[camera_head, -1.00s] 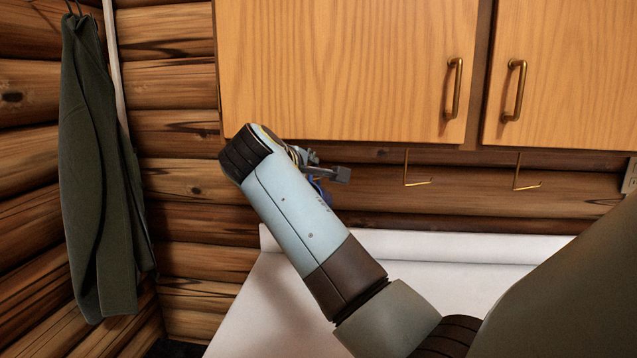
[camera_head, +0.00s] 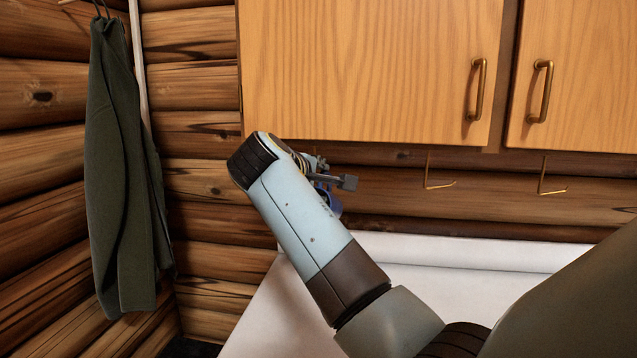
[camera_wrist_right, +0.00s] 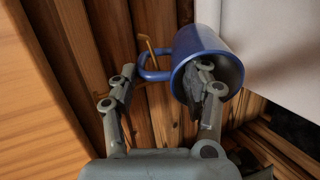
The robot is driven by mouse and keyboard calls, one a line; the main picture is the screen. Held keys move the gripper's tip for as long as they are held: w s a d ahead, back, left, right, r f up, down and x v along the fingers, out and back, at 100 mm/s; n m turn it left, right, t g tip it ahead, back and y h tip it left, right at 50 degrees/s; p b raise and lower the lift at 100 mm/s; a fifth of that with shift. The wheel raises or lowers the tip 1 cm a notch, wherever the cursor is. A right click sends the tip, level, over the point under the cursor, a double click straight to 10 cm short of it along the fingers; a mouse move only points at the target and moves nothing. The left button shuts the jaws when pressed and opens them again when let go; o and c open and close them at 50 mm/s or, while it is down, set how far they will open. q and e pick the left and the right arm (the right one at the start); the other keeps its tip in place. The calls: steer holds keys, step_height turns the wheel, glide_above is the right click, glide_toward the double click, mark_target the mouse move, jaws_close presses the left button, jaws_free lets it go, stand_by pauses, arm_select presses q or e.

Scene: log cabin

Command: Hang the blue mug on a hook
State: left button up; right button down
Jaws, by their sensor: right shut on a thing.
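The blue mug (camera_head: 331,200) shows only in part in the head view, behind and below my right gripper (camera_head: 340,181), under the cabinet's edge. In the right wrist view the mug (camera_wrist_right: 207,42) lies with its open rim towards my gripper (camera_wrist_right: 165,72) and its handle to the left. One finger reaches into the mug's mouth and the other is left of the handle; the gripper is shut on the mug. A brass hook (camera_wrist_right: 150,46) shows close to the handle; I cannot tell whether it passes through it. Two hooks (camera_head: 430,178) (camera_head: 545,182) in the head view are bare.
A wooden cabinet (camera_head: 370,70) hangs just above the gripper. A white counter (camera_head: 260,320) lies below. A dark green garment (camera_head: 122,170) hangs on the left log wall. The wall around the two bare hooks is clear.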

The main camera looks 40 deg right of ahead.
steer(key=shift+f, duration=0.35)
steer(key=c, duration=0.5)
jaws_free()
steer(key=shift+f, duration=0.1)
steer(key=shift+a, duration=0.1)
